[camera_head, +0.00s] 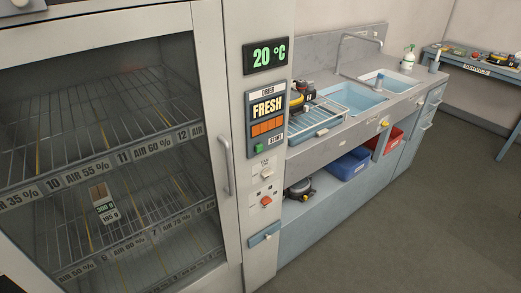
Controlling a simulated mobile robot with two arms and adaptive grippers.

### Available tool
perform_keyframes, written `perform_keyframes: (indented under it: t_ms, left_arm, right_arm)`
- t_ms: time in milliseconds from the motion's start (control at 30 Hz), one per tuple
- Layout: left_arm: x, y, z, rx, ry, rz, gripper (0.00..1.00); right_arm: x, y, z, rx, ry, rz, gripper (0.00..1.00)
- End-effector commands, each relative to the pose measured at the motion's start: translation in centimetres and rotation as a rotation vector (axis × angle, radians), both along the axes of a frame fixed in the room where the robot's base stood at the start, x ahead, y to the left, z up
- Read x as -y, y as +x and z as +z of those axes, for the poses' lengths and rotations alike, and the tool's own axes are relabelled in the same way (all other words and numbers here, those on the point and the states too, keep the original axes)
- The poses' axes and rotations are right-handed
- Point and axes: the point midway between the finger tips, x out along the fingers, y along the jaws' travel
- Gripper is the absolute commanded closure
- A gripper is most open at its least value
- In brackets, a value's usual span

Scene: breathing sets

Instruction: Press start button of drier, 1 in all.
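The drier (222,60) is a tall pale cabinet with a closed glass door on the left. Its blue control panel (252,140) reads DRIER and FRESH, with a row of orange segments below. The green start button (259,148) is at the panel's lower left, beside a START label. A display (265,55) above the panel reads 20 °C in green. Neither of my grippers is in view, and nothing covers the button.
A vertical door handle (224,165) stands left of the panel. A pale switch (267,172) and a red knob (266,201) are below the button. Right of the drier is a sink counter (340,145) with a drying rack (313,122). The floor (400,220) in front is clear.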

Motion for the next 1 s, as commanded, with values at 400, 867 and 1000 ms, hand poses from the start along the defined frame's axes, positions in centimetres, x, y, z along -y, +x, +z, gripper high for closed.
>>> perform_keyframes:
  t_ms: [400,867,1000]
  left_arm:
    - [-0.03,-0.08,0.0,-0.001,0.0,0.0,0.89]
    - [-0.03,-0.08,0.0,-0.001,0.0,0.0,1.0]
    - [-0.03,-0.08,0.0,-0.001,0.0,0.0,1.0]
  right_arm:
    - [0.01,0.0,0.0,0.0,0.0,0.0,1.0]
    - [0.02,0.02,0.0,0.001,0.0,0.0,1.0]
    - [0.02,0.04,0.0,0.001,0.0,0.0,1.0]
